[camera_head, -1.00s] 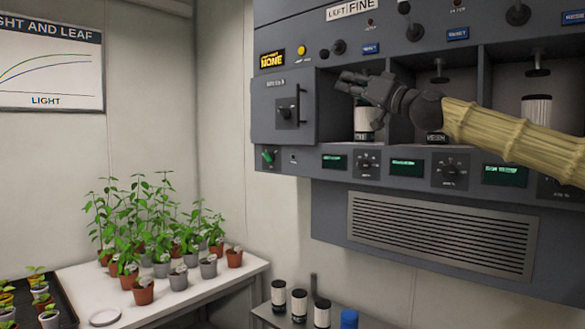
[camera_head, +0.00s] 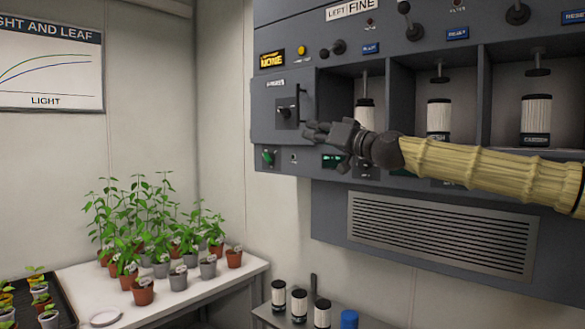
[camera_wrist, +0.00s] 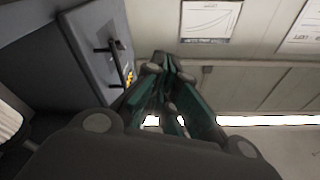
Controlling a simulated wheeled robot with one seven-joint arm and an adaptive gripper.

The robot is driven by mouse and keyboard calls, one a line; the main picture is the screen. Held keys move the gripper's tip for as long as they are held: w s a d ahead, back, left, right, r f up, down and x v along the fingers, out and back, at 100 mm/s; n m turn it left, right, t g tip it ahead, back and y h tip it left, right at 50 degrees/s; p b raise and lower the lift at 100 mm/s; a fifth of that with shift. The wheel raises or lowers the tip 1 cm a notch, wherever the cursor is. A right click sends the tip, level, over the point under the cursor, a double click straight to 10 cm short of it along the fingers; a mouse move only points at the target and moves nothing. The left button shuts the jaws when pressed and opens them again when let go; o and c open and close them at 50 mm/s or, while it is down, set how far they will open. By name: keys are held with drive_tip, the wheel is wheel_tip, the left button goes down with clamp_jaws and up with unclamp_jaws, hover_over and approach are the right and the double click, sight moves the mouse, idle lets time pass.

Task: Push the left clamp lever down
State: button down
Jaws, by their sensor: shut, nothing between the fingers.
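The left clamp lever (camera_head: 339,47) is a dark, round-knobbed lever on the upper panel of the grey cabinet, above the left bay. It sits beside a yellow lamp, and its exact tilt is hard to judge. My gripper (camera_head: 312,131) is shut and empty. It is well below the lever, in front of the left bay's lower edge, beside the small door. The wrist view shows its closed fingers (camera_wrist: 163,65) but no lever.
The small door (camera_head: 270,105) with a black handle is left of my gripper. The middle clamp lever (camera_head: 414,31) and right clamp lever (camera_head: 517,13) stand farther right. A middle cartridge (camera_head: 438,118) and right cartridge (camera_head: 536,118) stand below raised rods. Potted plants are at lower left.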

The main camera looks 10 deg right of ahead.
drive_tip(key=w+a+f+g, duration=0.1)
drive_tip(key=w+a+f, duration=0.1)
drive_tip(key=a+f, duration=0.3)
wheel_tip(320, 180, down, 4)
drive_tip(key=shift+f+g, duration=0.25)
drive_tip(key=shift+g, duration=0.05)
